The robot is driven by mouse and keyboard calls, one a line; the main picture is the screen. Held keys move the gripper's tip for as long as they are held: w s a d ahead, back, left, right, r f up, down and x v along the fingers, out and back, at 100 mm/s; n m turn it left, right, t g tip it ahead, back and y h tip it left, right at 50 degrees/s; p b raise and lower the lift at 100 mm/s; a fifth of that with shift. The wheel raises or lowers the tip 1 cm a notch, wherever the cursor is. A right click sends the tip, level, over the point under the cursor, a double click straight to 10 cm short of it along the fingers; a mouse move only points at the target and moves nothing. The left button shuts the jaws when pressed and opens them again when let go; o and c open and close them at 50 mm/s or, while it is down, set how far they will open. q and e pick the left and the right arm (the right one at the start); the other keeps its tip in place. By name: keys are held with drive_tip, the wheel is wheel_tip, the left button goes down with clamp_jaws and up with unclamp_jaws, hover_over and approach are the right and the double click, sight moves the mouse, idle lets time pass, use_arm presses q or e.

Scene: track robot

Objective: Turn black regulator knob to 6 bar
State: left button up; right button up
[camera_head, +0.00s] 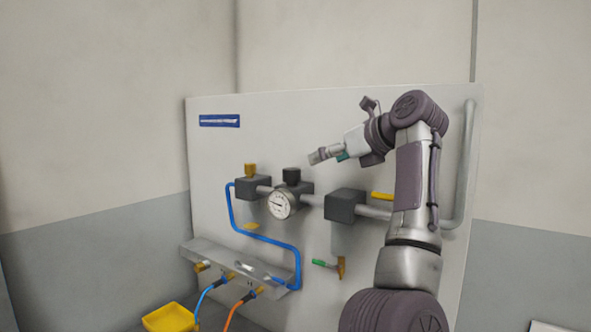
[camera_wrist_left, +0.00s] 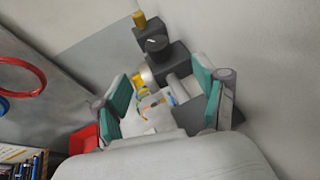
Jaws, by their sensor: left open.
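The black regulator knob (camera_head: 291,175) stands on top of a dark regulator block on the grey panel. In the left wrist view the knob (camera_wrist_left: 157,43) is beyond the fingertips. A round white pressure gauge (camera_head: 283,204) sits in front of the block; its reading is too small to tell. My left gripper (camera_head: 318,157) is above and to the right of the knob, apart from it. In the left wrist view its two teal-padded fingers (camera_wrist_left: 160,75) are spread with nothing held between them. My right gripper does not show.
A brass-topped block (camera_head: 249,170) stands close left of the knob. A dark valve block (camera_head: 345,205) with a yellow lever (camera_head: 382,196) is to the right. A blue hose (camera_head: 262,239), a manifold (camera_head: 220,255) and a yellow bin (camera_head: 168,318) are lower down. Space above the knob is clear.

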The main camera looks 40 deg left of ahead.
use_arm(q)
drive_tip(key=shift+w+a, duration=0.1)
drive_tip(key=shift+a, duration=0.1)
drive_tip(key=p, duration=0.2)
approach(294, 169)
drive_tip(key=a, duration=0.2)
drive_tip(key=p+x, duration=0.1)
drive_tip(key=x, duration=0.2)
drive_tip(key=p+x, duration=0.1)
drive_tip(key=x, duration=0.3)
drive_tip(key=shift+f, duration=0.45)
drive_tip(key=shift+a+f+p, duration=0.15)
drive_tip(key=shift+a+p, duration=0.15)
drive_tip(key=shift+p, duration=0.1)
drive_tip(key=shift+a+f, duration=0.2)
drive_tip(key=shift+a, duration=0.1)
drive_tip(key=shift+w, duration=0.1)
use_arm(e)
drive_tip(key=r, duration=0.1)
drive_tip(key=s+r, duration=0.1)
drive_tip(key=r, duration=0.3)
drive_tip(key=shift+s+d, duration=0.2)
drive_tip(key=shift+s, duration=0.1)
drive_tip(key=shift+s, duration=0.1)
